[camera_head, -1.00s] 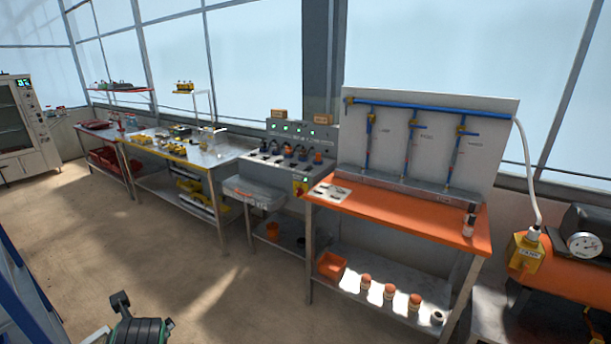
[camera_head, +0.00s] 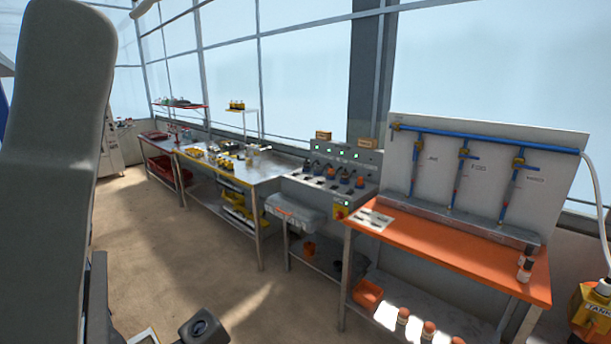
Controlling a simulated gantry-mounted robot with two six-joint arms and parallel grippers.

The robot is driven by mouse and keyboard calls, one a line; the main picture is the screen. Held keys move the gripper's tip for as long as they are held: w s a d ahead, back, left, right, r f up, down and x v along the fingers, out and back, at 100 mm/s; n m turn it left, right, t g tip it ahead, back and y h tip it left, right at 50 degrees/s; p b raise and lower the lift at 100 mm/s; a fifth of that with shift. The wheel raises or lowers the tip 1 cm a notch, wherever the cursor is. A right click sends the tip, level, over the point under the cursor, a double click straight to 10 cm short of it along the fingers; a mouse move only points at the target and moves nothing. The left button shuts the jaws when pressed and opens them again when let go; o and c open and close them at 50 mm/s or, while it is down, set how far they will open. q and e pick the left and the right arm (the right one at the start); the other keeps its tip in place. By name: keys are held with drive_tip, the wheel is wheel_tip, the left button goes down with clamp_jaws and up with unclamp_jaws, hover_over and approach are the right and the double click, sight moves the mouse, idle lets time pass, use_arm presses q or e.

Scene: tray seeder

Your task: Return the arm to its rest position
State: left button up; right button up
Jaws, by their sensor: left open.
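A large grey part of my left arm (camera_head: 58,150) stands upright along the left edge of the head view, very close to the camera. Darker parts of it show lower down near the bottom left. My left gripper is open, with no object seen in it; its fingertips cannot be made out clearly. The arm is well apart from the benches and touches nothing that I can see. It hides the far left of the room. My right arm and gripper are not in view.
An orange-topped bench (camera_head: 450,256) with a blue-piped panel (camera_head: 485,160) stands at right. A grey control console (camera_head: 335,180) and a steel table (camera_head: 240,180) stand further left. A dark rounded object (camera_head: 203,328) shows at the bottom edge. The brown floor (camera_head: 170,260) between is clear.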

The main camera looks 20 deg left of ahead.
use_arm(q)
drive_tip(key=w+a+f+n+g+y, duration=0.2)
drive_tip(key=w+f+n+y, duration=0.15)
drive_tip(key=w+y, duration=0.5)
wheel_tip(320, 180, up, 37)
drive_tip(key=s+p, duration=0.1)
drive_tip(key=p, duration=3.7)
drive_tip(key=shift+m+y, duration=0.45)
drive_tip(key=shift+f, duration=0.1)
drive_tip(key=shift+s, duration=0.1)
